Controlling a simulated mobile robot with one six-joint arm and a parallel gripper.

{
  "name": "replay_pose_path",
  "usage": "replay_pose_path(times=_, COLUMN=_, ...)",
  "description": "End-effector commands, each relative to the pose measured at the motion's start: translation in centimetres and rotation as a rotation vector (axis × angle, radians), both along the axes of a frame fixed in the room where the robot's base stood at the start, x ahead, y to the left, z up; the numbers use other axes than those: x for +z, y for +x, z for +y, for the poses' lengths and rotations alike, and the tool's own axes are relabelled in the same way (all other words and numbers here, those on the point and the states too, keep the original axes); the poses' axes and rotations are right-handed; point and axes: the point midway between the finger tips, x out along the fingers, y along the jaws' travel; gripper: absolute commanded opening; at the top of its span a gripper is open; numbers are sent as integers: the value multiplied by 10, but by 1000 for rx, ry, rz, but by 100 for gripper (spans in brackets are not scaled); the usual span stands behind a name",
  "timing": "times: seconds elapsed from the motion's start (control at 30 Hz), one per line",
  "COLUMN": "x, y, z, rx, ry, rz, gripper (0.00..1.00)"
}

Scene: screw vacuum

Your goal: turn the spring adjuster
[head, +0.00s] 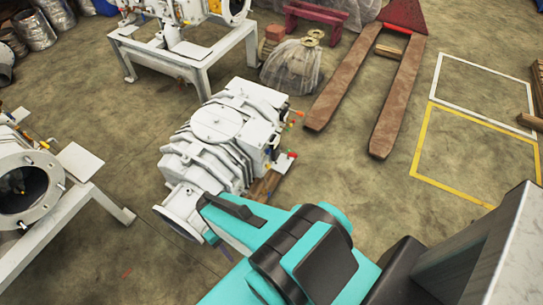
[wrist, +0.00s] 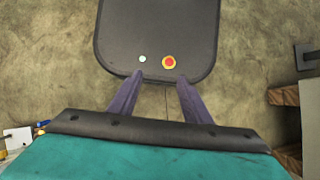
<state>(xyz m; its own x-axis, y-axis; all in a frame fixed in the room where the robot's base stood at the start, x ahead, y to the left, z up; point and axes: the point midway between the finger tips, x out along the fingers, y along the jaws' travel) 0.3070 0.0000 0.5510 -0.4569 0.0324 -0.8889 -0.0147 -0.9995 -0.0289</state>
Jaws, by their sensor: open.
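I cannot tell which part is the spring adjuster. My gripper (wrist: 160,76) shows in the wrist view as two purple fingers, spread apart with nothing between them. In the head view my teal arm hides most of it and covers the pump's lower right corner. White and coloured parts (wrist: 20,138) at the lower left of the wrist view are too small to identify.
A rusty red pallet truck (head: 388,82) stands behind and right of the pump. White steel frames with machines stand at the back (head: 190,62) and at the left (head: 85,205). Wooden pieces (wrist: 284,95) lie at the right of the wrist view. Floor with yellow markings (head: 463,120) is clear.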

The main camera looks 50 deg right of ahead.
Motion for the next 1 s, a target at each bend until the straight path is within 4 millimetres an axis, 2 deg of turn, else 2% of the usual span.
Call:
replay_pose_path(times=0.27, x=-36, y=23, z=-8, rx=-69, ry=137, rz=-29, gripper=44)
replay_pose_path(times=0.57, x=-69, y=62, z=-19, rx=-161, ry=338, rz=-119, gripper=44)
replay_pose_path(times=0.77, x=-86, y=90, z=-34, rx=-213, ry=460, rz=-214, gripper=44)
replay_pose_path(times=1.0, x=-102, y=125, z=-62, rx=-265, ry=590, rz=-359, gripper=44)
